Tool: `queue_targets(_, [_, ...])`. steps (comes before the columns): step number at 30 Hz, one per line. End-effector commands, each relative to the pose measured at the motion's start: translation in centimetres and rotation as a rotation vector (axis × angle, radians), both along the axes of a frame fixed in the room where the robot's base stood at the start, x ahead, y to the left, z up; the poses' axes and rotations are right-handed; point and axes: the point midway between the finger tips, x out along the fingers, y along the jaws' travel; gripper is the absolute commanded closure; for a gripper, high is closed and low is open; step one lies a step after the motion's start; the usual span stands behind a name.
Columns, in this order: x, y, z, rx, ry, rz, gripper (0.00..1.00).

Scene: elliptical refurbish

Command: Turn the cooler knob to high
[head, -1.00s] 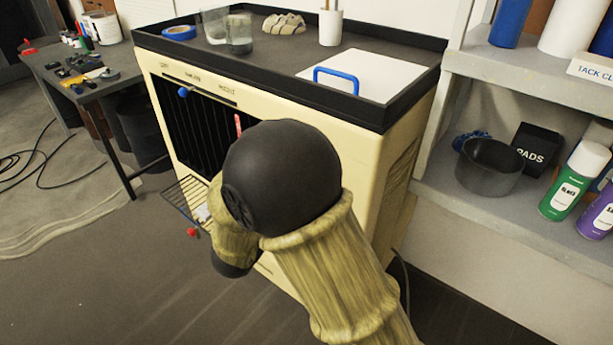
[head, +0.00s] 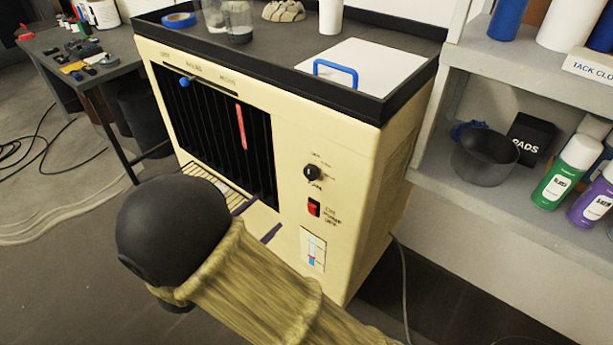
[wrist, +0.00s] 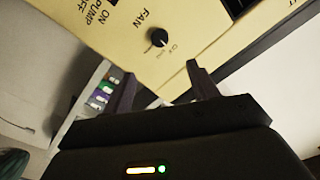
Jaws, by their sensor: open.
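The cooler (head: 365,165) is a cream cabinet with a black slatted grille. Its small round black knob (head: 313,173) is on the front, right of the grille. In the wrist view the knob (wrist: 159,38) is beside the word FAN, beyond my fingertips and between their lines. A pale mark shows on it, but its setting is too small to read. My gripper (wrist: 160,82) is open and empty, apart from the knob. In the head view my gripper (head: 268,218) shows as two dark fingers below and left of the knob, with my arm hiding the rest.
A red rocker switch (head: 314,208) and a level gauge (head: 313,250) are below the knob. A red strip (head: 241,127) hangs on the grille. A white lid with a blue handle (head: 336,72) lies on top. Shelves (head: 470,200) stand to the right, a workbench (head: 100,85) to the left.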

Motion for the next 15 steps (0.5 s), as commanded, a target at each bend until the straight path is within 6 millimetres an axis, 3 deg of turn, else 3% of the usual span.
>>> queue_targets(15, [7.1,-5.7,0.0,0.001,-0.001,-0.005,0.41])
